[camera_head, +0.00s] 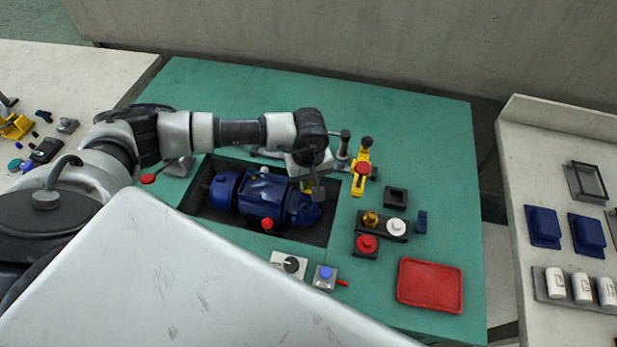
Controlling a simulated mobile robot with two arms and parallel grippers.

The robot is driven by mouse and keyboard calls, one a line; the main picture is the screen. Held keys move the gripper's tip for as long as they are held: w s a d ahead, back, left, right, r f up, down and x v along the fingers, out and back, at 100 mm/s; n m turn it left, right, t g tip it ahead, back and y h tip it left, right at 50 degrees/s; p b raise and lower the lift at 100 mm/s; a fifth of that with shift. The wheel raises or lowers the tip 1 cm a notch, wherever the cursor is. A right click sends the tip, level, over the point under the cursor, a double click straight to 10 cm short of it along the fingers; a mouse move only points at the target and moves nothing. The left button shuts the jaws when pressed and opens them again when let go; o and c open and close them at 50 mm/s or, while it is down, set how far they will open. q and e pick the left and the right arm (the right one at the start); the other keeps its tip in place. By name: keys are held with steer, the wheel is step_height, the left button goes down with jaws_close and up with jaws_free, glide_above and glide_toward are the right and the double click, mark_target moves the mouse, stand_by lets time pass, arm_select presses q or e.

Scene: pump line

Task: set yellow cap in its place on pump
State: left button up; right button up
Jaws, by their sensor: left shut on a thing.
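A blue pump (262,195) lies in a dark recess in the green table. My left gripper (314,192) points down at the pump's right end, close over or against it. A small brass-yellow piece (370,219) stands in a dark holder (384,232) right of the recess, beside a white cap (397,227). I cannot tell whether it is the yellow cap. A red knob (267,223) shows at the pump's front. My right gripper is not in view.
A yellow clamp (361,182) with a red knob stands close right of my gripper. A red button box (365,245), a red tray (431,285) and small control boxes (290,264) sit in front. The green table's far right is clear.

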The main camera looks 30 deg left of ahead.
arm_select(q)
steer(key=shift+f+b, duration=0.15)
steer(key=shift+b, duration=0.2)
stand_by(0.5)
steer(key=o, duration=0.9)
steer(key=shift+r+p, duration=1.75)
steer(key=shift+r, duration=1.3)
steer(key=shift+s+f, duration=0.1)
